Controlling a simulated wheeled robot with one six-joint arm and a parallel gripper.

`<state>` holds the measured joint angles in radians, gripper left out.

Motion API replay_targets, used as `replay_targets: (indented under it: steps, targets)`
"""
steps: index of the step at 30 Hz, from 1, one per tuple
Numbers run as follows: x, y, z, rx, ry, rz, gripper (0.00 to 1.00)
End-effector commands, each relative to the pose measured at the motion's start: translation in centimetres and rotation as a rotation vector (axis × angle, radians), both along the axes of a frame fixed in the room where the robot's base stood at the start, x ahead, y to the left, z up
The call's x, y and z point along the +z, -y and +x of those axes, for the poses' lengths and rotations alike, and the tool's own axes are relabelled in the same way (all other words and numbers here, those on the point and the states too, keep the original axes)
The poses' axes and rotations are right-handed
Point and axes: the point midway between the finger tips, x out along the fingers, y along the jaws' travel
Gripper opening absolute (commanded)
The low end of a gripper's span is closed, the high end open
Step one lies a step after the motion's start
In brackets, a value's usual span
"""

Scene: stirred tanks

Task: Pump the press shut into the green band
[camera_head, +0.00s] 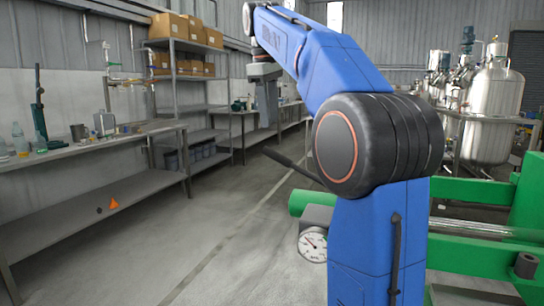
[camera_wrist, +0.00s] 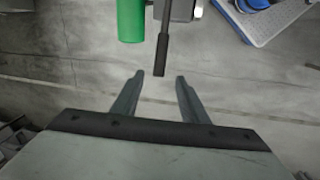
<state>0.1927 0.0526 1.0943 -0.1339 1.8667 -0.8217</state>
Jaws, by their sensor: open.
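The press is green, with a thick bar (camera_head: 480,268) and frame at the right in the head view; its green cylinder end (camera_wrist: 131,20) shows at the top of the wrist view. A black pump lever (camera_head: 291,165) sticks out to the upper left from a grey block beside the cylinder. A round white gauge (camera_head: 312,246) hangs below the block; its green band is too small to make out. My gripper (camera_wrist: 160,76) is open and empty. The lever's tip (camera_wrist: 162,68) appears between the fingertips in the wrist view; whether they are at the same height I cannot tell.
A long grey workbench (camera_head: 110,142) with bottles and stands runs along the left. Shelving (camera_head: 178,90) with cardboard boxes stands behind it. Steel tanks (camera_head: 493,105) stand at the back right. The floor (camera_head: 150,240) between bench and press is mostly clear.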

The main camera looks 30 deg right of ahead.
Motion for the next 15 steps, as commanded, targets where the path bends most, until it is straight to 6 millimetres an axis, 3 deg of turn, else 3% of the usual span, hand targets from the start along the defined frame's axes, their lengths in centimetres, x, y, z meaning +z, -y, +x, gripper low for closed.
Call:
replay_targets:
  steps: [15]
  targets:
    - [-9.0, 1.3, 0.8, 0.0, -0.002, 0.001, 0.4]
